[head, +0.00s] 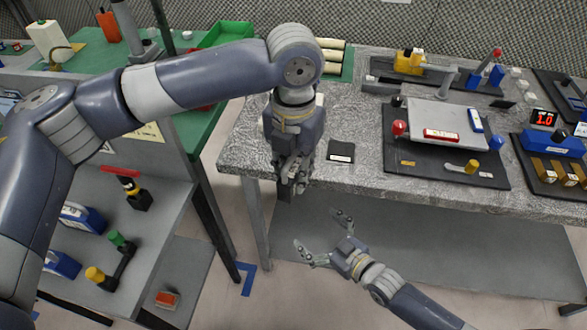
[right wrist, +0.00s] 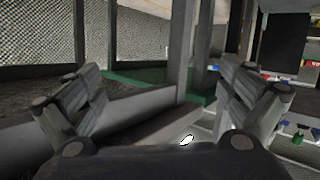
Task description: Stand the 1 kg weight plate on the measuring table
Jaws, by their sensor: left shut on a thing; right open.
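My left gripper (head: 291,184) points down at the front left edge of the grey speckled table (head: 238,140). It is shut on a small dark piece (head: 284,196), mostly hidden by the fingers. This may be the 1 kg weight plate, but I can read no label on it. No other thing in view is clearly that plate. My right gripper (head: 318,231) is open and empty, low in front of the table. Its spread fingers (right wrist: 160,80) also show in the right wrist view with nothing between them.
A grey shelf unit (head: 160,215) with several items stands left, with a gap before the table.

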